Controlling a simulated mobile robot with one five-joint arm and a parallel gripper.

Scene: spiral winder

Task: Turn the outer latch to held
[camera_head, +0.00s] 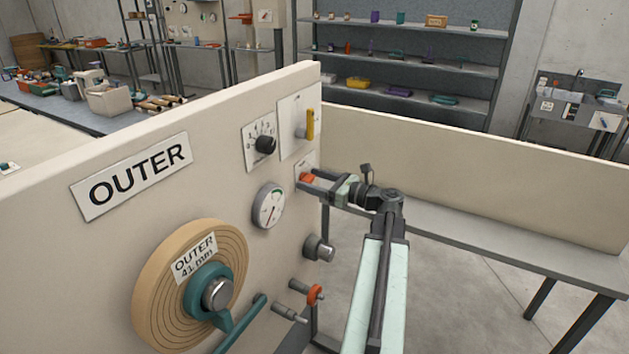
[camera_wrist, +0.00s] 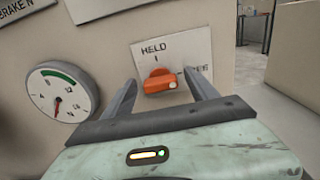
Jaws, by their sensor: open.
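The outer latch is an orange knob (camera_wrist: 158,82) on a pale plate (camera_wrist: 190,47) marked HELD above and a partly hidden word, seemingly FREE, at the right. A white dot sits on the knob's right end, towards that right-hand word, and the knob lies roughly crosswise. My gripper (camera_wrist: 160,77) is open, with one finger on each side of the knob. Contact with it cannot be made out. In the head view, my gripper (camera_head: 312,180) reaches from the right to the orange knob (camera_head: 306,176) near the panel's right edge and partly covers its plate.
A dial gauge (camera_wrist: 62,92) is left of the latch. The panel (camera_head: 225,130) also carries a black selector (camera_head: 265,144), a yellow lever (camera_head: 310,124), a grey knob (camera_head: 318,247), an orange handwheel (camera_head: 315,294) and a wound roll (camera_head: 150,290). A low wall (camera_head: 480,170) stands behind my arm.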

